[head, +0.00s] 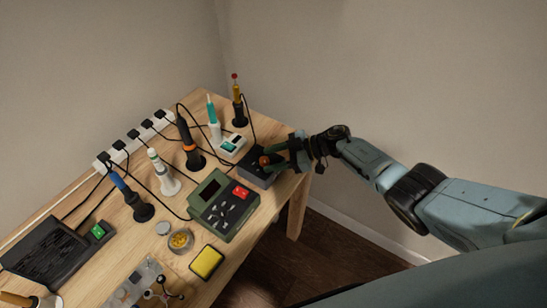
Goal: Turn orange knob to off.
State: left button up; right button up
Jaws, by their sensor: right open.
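The orange knob (264,160) sits on a dark grey control box (257,173) near the right end of the wooden workbench. My right gripper (274,158) is at this box, its fingers open and close around or beside the knob; I cannot tell whether they touch it. The knob's setting is too small to read. My left gripper is not in view.
A green station with a red switch (241,192) stands left of the box. Several soldering irons in stands, such as the orange-black one (185,130), are behind. A power strip (135,140) lines the back edge. A yellow sponge (207,262) lies in front.

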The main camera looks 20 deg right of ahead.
jog(key=p+v, duration=0.1)
jog(key=v, duration=1.2)
jog(key=shift+d+p, duration=0.15)
jog(key=shift+p, duration=0.25)
jog(key=shift+r, duration=0.1)
